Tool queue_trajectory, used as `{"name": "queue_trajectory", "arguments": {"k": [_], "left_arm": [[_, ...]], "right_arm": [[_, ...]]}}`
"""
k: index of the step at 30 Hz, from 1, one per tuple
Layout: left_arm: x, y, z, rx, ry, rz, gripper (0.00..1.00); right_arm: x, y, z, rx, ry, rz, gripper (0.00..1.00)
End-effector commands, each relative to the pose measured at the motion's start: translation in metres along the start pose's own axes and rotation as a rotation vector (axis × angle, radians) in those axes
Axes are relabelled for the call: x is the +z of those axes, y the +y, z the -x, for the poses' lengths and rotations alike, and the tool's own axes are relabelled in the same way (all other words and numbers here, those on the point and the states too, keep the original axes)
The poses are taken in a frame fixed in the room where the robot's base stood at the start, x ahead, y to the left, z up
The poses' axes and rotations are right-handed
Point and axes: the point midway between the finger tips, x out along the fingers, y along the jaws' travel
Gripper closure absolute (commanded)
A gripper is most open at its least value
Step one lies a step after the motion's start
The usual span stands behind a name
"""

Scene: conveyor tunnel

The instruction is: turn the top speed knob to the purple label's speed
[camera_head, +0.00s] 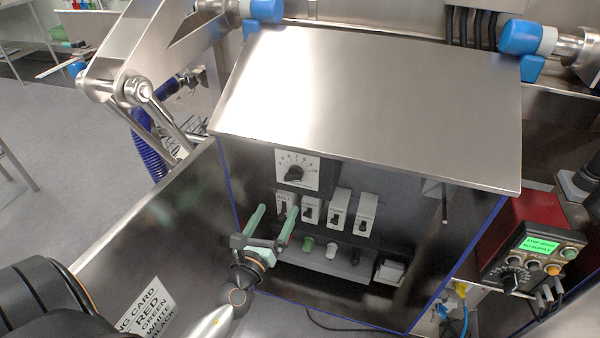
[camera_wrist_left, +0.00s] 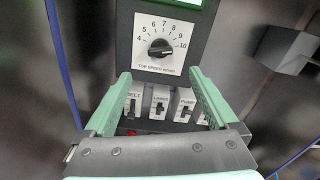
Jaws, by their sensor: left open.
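The top speed knob (camera_head: 294,173) is a black knob on a white dial plate inside the dark cabinet, under the steel hood. In the left wrist view the knob (camera_wrist_left: 160,49) sits below an arc of numbers from 4 to 10, with "TOP SPEED" printed beneath. Its pointer seems to face right, but the exact reading is unclear. My left gripper (camera_head: 278,207) has mint-green fingers, apart and empty, in front of the switches and below the knob. In the left wrist view its fingertips (camera_wrist_left: 161,75) stand either side below the dial, not touching the knob. I see no purple label. My right gripper is out of view.
Green, white and black pieces (camera_head: 331,250) stand on a ledge below. The steel hood (camera_head: 370,100) overhangs. A wiring card (camera_head: 147,312) is lower left; a control box (camera_head: 530,255) is right.

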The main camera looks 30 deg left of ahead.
Motion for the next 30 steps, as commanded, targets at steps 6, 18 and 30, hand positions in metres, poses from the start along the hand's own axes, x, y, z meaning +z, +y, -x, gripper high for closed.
{"name": "queue_trajectory", "arguments": {"k": [6,18,30], "left_arm": [[0.003,-0.001,-0.026,-0.001,-0.003,0.000,0.07],[0.001,-0.001,-0.097,0.000,-0.001,0.003,0.07],[0.000,0.000,-0.123,0.000,0.001,0.002,0.07]], "right_arm": [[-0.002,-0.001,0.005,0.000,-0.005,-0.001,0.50],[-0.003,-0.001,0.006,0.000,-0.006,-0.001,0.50],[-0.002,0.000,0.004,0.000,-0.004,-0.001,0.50]]}}
